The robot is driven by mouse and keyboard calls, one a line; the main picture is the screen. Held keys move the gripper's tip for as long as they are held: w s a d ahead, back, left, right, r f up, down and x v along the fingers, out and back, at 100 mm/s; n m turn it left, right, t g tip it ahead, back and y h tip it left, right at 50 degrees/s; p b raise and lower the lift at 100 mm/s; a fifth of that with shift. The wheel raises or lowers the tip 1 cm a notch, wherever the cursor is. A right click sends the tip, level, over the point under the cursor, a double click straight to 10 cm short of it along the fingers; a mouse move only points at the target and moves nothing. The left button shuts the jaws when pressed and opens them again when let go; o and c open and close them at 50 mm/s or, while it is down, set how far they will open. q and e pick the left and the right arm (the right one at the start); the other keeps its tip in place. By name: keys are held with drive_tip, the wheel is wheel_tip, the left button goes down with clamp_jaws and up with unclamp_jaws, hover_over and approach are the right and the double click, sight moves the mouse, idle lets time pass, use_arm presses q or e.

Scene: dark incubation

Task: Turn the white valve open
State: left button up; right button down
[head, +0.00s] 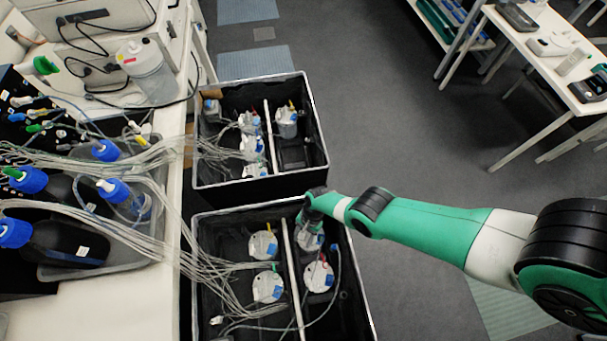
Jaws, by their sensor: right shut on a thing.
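My right gripper (308,220) reaches into the near black box from the right, low over the white-lidded vessel (311,241) at that box's upper right. It is shut on a small part at the top of this vessel, where the white valve would be. The gripper hides most of this part, so the valve's shape and its turn angle cannot be made out. My left gripper is out of view.
The near black box (374,318) has a pale divider (291,262) and more white-lidded vessels (268,287). A second black box (318,140) stands behind it. Clear tubes (175,235) run from blue-capped bottles (32,180) on the left bench.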

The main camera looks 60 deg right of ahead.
drive_tip(key=shift+f+n+g+b, duration=0.1)
drive_tip(key=shift+n+g+b, duration=0.4)
drive_tip(key=shift+n, duration=0.5)
drive_tip(key=shift+w, duration=0.1)
drive_tip(key=shift+c, duration=1.6)
unclamp_jaws()
drive_tip(key=shift+w+a, duration=0.1)
drive_tip(key=shift+r+p, duration=0.5)
drive_tip(key=shift+r, duration=0.1)
drive_tip(key=p+v, duration=0.6)
drive_tip(key=v, duration=0.1)
